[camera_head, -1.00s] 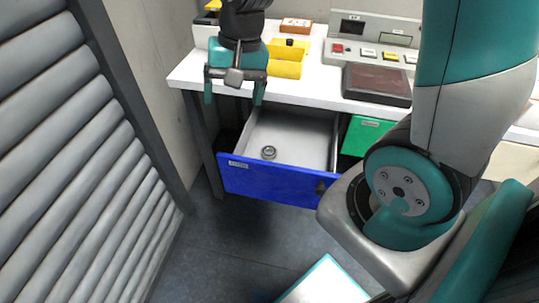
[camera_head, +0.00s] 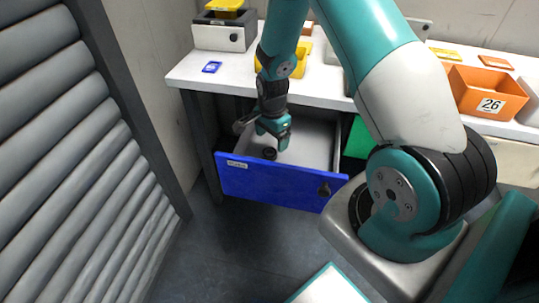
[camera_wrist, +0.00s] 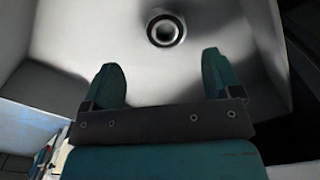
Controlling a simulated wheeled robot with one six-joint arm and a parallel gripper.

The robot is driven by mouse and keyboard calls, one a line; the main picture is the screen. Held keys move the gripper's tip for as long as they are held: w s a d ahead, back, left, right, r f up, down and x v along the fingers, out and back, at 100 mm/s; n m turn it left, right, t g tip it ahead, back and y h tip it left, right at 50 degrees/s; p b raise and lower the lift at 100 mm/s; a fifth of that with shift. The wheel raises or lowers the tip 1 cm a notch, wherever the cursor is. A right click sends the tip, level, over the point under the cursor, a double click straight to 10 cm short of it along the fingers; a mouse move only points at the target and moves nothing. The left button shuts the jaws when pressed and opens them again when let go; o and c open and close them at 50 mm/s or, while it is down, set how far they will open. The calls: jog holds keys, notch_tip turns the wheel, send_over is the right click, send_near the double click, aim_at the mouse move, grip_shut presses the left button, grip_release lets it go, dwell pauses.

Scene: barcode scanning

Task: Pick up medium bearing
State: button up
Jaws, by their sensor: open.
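The bearing (camera_head: 270,153) is a small dark ring lying on the floor of the open blue-fronted drawer (camera_head: 275,185). My gripper (camera_head: 272,138) points down into the drawer, just above and close to the bearing. In the wrist view my gripper's two teal fingers (camera_wrist: 163,78) are spread with nothing between them. The bearing lies beyond the fingertips, between their lines, apart from both.
The drawer walls stand close around my gripper. A green drawer front (camera_head: 357,135) is at right.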

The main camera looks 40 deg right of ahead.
aim_at(270, 152)
jog(key=shift+w+a+f, duration=0.1)
jog(key=shift+w+f, duration=0.1)
jog(key=shift+f, duration=1.4)
jog(key=shift+w+a+f, duration=0.1)
jog(key=shift+w+f, duration=0.05)
jog(key=shift+f, duration=1.4)
jog(key=c, duration=1.1)
